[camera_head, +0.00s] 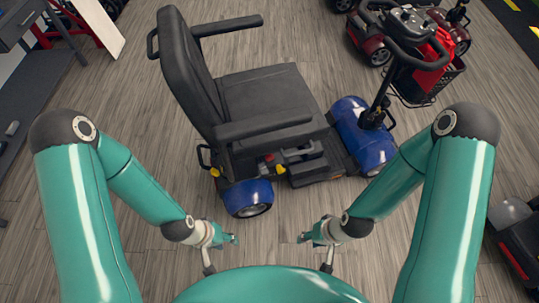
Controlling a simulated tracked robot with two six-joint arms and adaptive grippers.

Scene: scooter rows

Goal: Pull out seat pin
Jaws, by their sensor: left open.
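A blue mobility scooter with a black seat (265,95) stands ahead of me, its seat upright on the base. Under the seat's near side are small yellow and red parts (281,169), and another yellow part (214,172) sits near the rear frame. I cannot tell which of these is the seat pin. My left gripper (234,239) is open and empty, low in front of the scooter's blue rear fender (245,193), apart from it. My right gripper (303,239) is level with it to the right, also apart from the scooter; its jaws are too small to read.
A red scooter with a basket (428,80) stands at the upper right. Another dark scooter part (518,235) is at the right edge. A dark bench (30,95) is at the left. Bare wood floor (160,105) lies between the bench and the blue scooter.

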